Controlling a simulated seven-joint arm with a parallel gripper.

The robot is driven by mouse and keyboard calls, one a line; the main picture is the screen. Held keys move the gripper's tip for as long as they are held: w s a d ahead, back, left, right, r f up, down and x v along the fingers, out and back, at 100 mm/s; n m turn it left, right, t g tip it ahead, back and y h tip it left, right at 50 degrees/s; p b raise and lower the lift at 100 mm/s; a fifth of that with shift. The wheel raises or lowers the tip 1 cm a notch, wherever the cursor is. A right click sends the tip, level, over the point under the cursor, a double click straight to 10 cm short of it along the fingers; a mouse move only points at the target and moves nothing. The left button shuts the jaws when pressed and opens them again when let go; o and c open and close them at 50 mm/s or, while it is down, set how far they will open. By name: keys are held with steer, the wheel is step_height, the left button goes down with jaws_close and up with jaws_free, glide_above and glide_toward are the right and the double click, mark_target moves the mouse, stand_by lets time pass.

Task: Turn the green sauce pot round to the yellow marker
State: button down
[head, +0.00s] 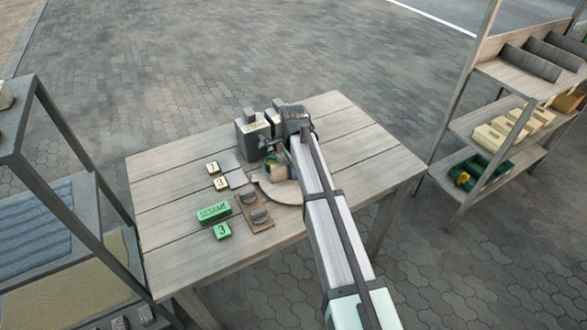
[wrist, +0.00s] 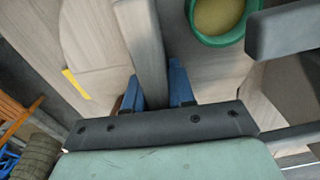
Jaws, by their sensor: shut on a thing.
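The green sauce pot (head: 270,162) stands on the table by a pale rounded board, partly hidden by my arm. In the wrist view the green pot (wrist: 222,38) shows at the top right, open upward with yellowish-brown content. My gripper (wrist: 160,82) has blue fingers shut on a pale grey bar (wrist: 142,35) that runs up to the top edge. Where this bar joins the pot is out of view. The yellow marker (wrist: 75,84) is a short strip left of my gripper, at the rounded board's edge. The marker is hidden in the head view.
Grey box-like containers (head: 252,135) stand behind the pot. Numbered tiles (head: 216,175), a green labelled block (head: 214,212) and a wooden block with grey knobs (head: 256,213) lie to the left. The rounded board (head: 275,190) is partly under my arm. The table's right side is clear.

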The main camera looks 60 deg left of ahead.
steer(key=shift+m, duration=8.9)
steer(key=shift+w+m, duration=0.1)
steer(key=shift+m, duration=0.3)
steer(key=c, duration=1)
jaws_free()
steer(key=shift+c, duration=0.2)
step_height(320, 180, up, 14)
